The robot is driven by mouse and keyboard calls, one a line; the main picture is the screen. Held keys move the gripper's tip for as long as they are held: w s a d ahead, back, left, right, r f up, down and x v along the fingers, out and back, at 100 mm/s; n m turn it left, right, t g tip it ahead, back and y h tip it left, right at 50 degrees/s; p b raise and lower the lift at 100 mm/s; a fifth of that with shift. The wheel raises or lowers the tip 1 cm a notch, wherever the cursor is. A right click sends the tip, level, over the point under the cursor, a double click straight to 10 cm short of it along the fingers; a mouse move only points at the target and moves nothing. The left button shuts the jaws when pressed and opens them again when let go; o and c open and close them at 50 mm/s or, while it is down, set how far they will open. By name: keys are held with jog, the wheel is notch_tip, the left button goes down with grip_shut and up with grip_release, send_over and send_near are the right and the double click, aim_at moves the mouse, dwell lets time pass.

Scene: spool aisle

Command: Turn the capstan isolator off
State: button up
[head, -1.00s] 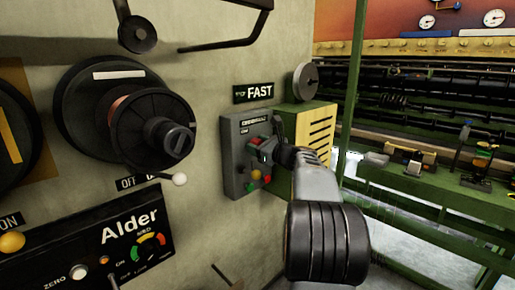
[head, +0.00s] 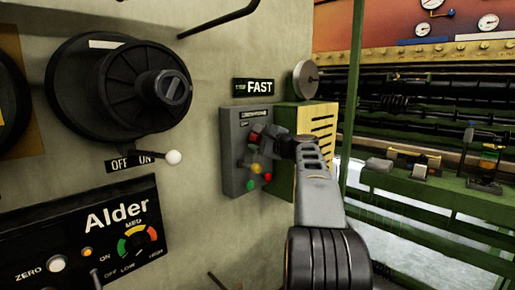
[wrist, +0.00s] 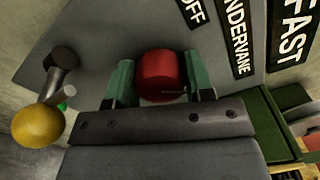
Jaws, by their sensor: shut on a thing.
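A grey switch box (head: 232,150) is mounted on the wall below the FAST sign. My gripper (head: 264,137) reaches it from the right. In the wrist view my gripper (wrist: 160,84) is shut on a round red knob (wrist: 160,73), with one green finger on each side. The red knob also shows in the head view (head: 255,136), partly hidden. Beside it, the wrist view shows a label ending "NDERVANE" (wrist: 238,38) and an OFF label (wrist: 190,12); no capstan label is readable. The knob's stem is hidden by my gripper.
A yellow ball knob (wrist: 38,126) on a lever is close left of my gripper in the wrist view. A yellow slotted cover (head: 318,125) stands right of the box. On the wall at left are a white-ball OFF/ON lever (head: 172,157), a black reel (head: 120,85) and the Alder panel (head: 95,235).

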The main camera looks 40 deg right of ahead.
jog(key=n+b, duration=0.2)
jog(key=n, duration=0.1)
jog(key=shift+f+n, duration=0.25)
jog(key=shift+n, duration=0.05)
jog(key=shift+r+n+b, duration=0.1)
jog(key=shift+n+b, duration=1)
jog(key=shift+n, duration=0.3)
jog(key=o, duration=0.9)
jog(key=shift+o, duration=0.2)
jog(key=shift+r, duration=0.1)
jog(key=shift+s, duration=0.1)
jog(key=s+d, duration=0.2)
jog(key=s, duration=1.1)
jog(key=shift+s+d, duration=0.2)
